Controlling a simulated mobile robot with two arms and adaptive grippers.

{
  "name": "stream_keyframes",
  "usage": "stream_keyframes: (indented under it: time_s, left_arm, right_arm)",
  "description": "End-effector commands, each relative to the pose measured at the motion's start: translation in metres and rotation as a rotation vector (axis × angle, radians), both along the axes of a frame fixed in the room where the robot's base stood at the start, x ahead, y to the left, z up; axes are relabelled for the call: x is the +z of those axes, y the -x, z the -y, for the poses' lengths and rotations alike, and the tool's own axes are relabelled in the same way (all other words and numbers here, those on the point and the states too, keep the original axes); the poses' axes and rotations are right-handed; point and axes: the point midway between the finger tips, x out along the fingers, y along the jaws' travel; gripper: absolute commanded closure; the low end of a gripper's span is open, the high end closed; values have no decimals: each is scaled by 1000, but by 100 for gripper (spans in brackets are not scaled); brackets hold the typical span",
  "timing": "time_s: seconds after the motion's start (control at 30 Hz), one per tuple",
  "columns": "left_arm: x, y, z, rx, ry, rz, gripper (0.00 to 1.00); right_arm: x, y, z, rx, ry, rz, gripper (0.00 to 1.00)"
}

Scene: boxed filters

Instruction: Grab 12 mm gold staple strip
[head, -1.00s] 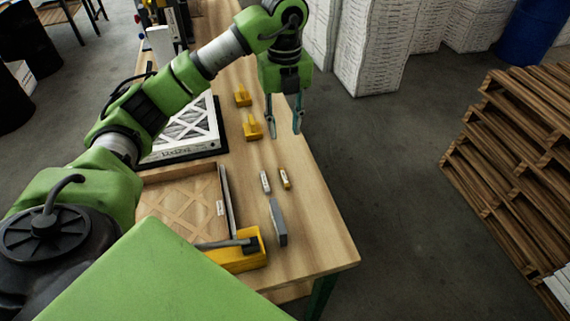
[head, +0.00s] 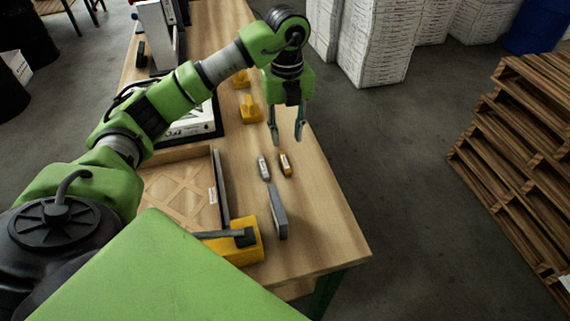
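A small gold-coloured strip with a pale label (head: 286,165), apparently the gold staple strip, lies on the wooden table. A grey-silver strip (head: 264,169) lies just left of it. Any size marking is too small to read. My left gripper (head: 287,140) points down with its two fingers apart and nothing between them. In the head view its fingertips show just beyond the gold strip, apart from it. My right gripper is not in view.
A long grey bar-like object (head: 277,211) and a yellow tool with a dark handle (head: 247,241) lie nearer me. Yellow pieces (head: 250,110) stand beyond. A wooden framed filter (head: 180,195) is on the left. The table's right side (head: 325,215) is clear.

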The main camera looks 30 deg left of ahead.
Motion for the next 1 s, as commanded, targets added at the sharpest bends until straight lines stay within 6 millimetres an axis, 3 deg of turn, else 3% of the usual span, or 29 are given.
stream_keyframes:
  time_s: [0.2,0.47,0.7,1.0]
  left_arm:
    - [-38,1,0,1,0,-4,69]
    - [-57,2,0,1,0,-4,69]
    - [-93,3,1,0,1,-3,69]
    - [-102,2,0,1,-1,1,69]
  right_arm:
    - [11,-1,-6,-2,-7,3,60]
    - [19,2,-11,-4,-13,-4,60]
    - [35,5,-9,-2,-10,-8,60]
    - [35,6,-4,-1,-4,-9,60]
